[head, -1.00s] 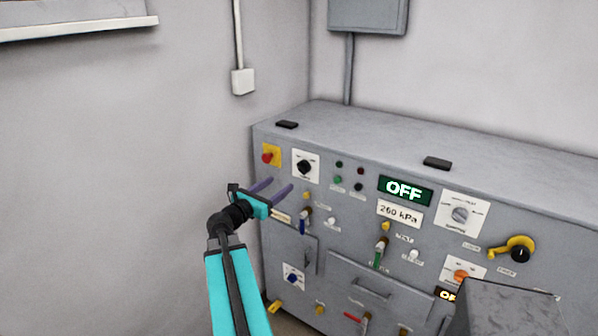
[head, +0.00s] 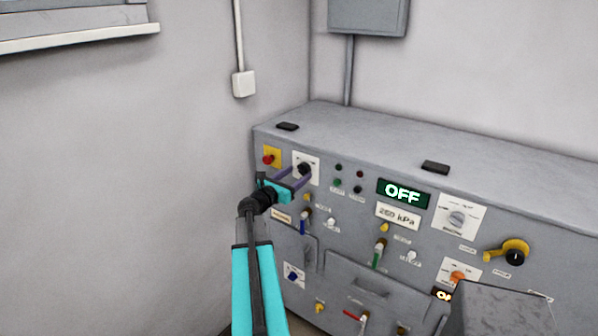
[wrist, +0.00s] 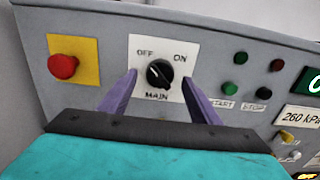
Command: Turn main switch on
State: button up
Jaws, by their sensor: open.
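The main switch (wrist: 159,73) is a black rotary knob on a white plate marked OFF, ON and MAIN. Its white mark points up and left, toward OFF. In the head view the main switch (head: 304,168) sits at the panel's upper left, partly hidden by my gripper. My gripper (head: 293,172) is open, with its two purple fingers pointing at the panel. In the wrist view the fingers of my gripper (wrist: 160,85) stand on the left and right of the knob, apart from it. I cannot tell how far the tips are from the plate.
A red button on a yellow plate (wrist: 63,66) is left of the switch. Green START (wrist: 228,88) and black STOP (wrist: 264,93) buttons are to the right. A green display (head: 403,192) reads OFF. Levers and knobs lie lower on the grey cabinet (head: 420,165).

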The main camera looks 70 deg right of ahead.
aim_at(303, 170)
jog(key=shift+x, duration=1.1)
jog(key=c, duration=1.1)
jog(key=shift+o, duration=0.2)
jog(key=shift+f+m+b, duration=0.15)
jog(key=shift+m+b, duration=0.25)
jog(key=shift+b, duration=0.25)
jog(key=m+b, duration=1.7)
jog(key=b, duration=0.8)
jog(key=shift+b, duration=0.35)
